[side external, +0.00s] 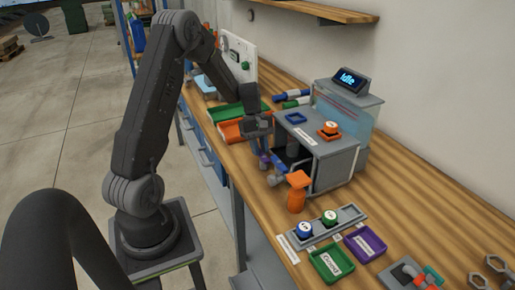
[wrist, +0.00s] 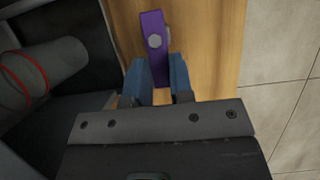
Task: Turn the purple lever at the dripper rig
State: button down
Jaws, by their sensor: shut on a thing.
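The purple lever (wrist: 153,30) shows in the wrist view with a grey hexagonal bolt head on it. Its lower end runs between the two blue fingertips of my gripper (wrist: 158,80), which is shut on it. In the side view the lever (side external: 264,161) is a small purple piece at the front left of the grey dripper rig (side external: 338,168), directly below my gripper (side external: 259,146).
A grey cylinder with red rings (wrist: 40,75) lies left of the fingers. An orange bottle-like part (side external: 298,192) stands close by at the rig's front. A display reading "Idle" (side external: 350,79) sits above the rig. Green (side external: 330,264) and purple (side external: 366,244) trays lie nearer the camera.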

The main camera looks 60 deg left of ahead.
jog(key=c, duration=1)
grip_release()
jog(key=v, duration=1.4)
jog(key=shift+f, duration=0.15)
